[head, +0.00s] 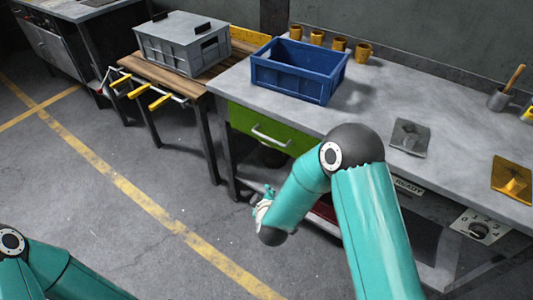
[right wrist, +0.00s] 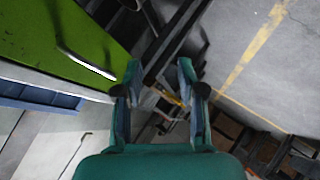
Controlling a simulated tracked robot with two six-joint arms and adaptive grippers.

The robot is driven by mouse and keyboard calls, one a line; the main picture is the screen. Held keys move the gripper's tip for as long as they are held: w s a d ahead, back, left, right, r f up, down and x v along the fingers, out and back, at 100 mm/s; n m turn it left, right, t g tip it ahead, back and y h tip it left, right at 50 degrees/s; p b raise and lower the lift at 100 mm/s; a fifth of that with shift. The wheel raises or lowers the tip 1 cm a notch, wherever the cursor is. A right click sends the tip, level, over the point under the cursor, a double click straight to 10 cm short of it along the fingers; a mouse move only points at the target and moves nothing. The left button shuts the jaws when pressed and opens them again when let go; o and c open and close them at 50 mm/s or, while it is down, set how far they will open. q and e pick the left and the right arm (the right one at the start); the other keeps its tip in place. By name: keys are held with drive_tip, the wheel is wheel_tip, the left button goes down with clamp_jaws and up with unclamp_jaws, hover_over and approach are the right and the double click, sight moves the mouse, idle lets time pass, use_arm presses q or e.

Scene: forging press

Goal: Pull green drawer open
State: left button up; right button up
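The green drawer (head: 240,118) sits under the left end of the grey workbench, its front flush with the bench. Its pale bar handle (head: 270,138) runs along the front. In the right wrist view, the green front (right wrist: 60,28) and the handle (right wrist: 85,64) lie at the upper left. My right gripper (right wrist: 159,68) is open, with nothing between its fingers. The handle is left of the fingers and apart from them. In the head view, my right arm mostly hides this gripper. Only my left arm shows at the lower left; its gripper is out of view.
A blue crate (head: 292,84) stands on the workbench (head: 385,90) above the drawer, with several mustard cups behind it. A grey box (head: 160,52) sits on a wooden side table to the left. The floor in front of the drawer is clear.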

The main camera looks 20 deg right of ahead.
sight(270, 140)
drive_tip(key=w+r+n+t+h+b, duration=0.3)
drive_tip(key=w+r+n+h+b, duration=0.15)
drive_tip(key=r+h, duration=0.2)
use_arm(q)
wheel_tip(270, 140, down, 7)
drive_tip(key=shift+b, duration=0.45)
use_arm(e)
drive_tip(key=shift+m+y, duration=0.25)
drive_tip(key=shift+y, duration=0.2)
drive_tip(key=x, duration=1.6)
drive_tip(key=shift+w+d+r, duration=0.25)
drive_tip(key=shift+w+r, duration=0.05)
drive_tip(key=shift+w, duration=0.1)
use_arm(q)
drive_tip(key=shift+f, duration=0.1)
use_arm(e)
clamp_jaws()
